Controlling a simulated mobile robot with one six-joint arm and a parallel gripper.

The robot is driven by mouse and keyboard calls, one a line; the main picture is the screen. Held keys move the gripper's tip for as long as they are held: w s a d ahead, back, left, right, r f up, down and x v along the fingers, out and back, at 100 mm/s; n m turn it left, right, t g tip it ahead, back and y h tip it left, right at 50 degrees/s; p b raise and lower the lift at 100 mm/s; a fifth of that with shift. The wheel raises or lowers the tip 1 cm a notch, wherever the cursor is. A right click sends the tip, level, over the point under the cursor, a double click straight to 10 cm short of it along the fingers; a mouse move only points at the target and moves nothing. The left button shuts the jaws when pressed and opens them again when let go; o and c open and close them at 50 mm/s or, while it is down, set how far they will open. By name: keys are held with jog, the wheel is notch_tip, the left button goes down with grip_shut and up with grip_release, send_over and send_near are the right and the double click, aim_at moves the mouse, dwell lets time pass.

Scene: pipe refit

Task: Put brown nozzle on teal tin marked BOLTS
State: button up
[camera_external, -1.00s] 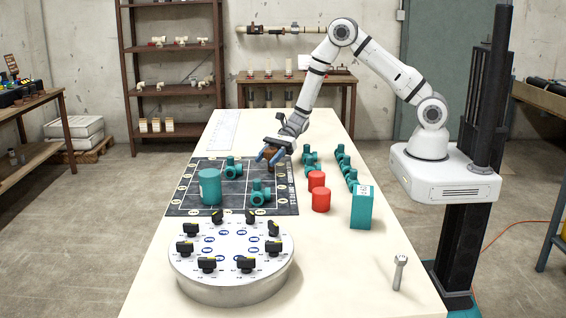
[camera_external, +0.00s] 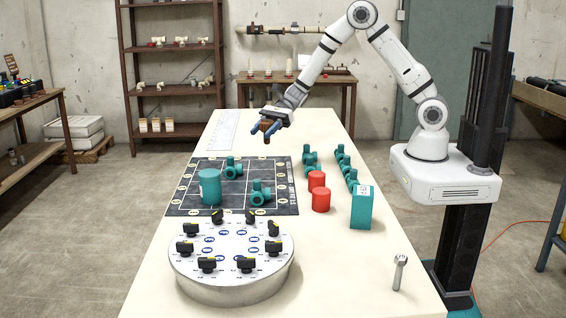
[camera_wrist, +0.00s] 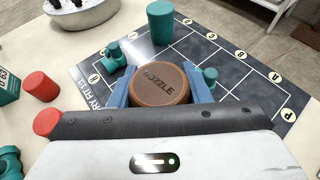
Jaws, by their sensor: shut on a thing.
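The brown nozzle (camera_external: 266,124) is between the blue fingers of my gripper (camera_external: 266,133), which is shut on it above the far part of the table. In the wrist view the round brown top of the nozzle (camera_wrist: 160,84) reads NOZZLE, with a finger of my gripper (camera_wrist: 160,92) on each side. A teal tin (camera_external: 211,187) stands upright on the left part of the dark mat, apart from the nozzle. The tin also shows in the wrist view (camera_wrist: 160,22). I cannot read its marking in either view.
Two teal pipe fittings (camera_external: 261,191) (camera_external: 233,168) are on the gridded mat (camera_external: 240,208). Red cylinders (camera_external: 321,200), a teal box (camera_external: 362,208) and more teal fittings stand to the right. A round dial base (camera_external: 232,285) is in front. A bolt (camera_external: 398,272) stands near right.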

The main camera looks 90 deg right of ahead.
jog(key=w+a+r+m+t+h+p, duration=0.1)
jog(key=w+a+r+p, duration=0.35)
jog(key=w+a, duration=0.45)
jog(key=w+a+r+p, duration=0.45)
jog(key=w+a, duration=0.35)
jog(key=a, duration=0.3)
jog(key=p, duration=0.2)
send_over(205, 174)
jog(key=shift+m, duration=0.3)
notch_tip(205, 174, down, 10)
jog(key=shift+w+a+r, duration=0.1)
jog(key=shift+r, duration=0.05)
jog(key=shift+f, duration=0.25)
jog(key=o, duration=1)
jog(key=shift+r, duration=0.1)
jog(key=shift+r, duration=0.15)
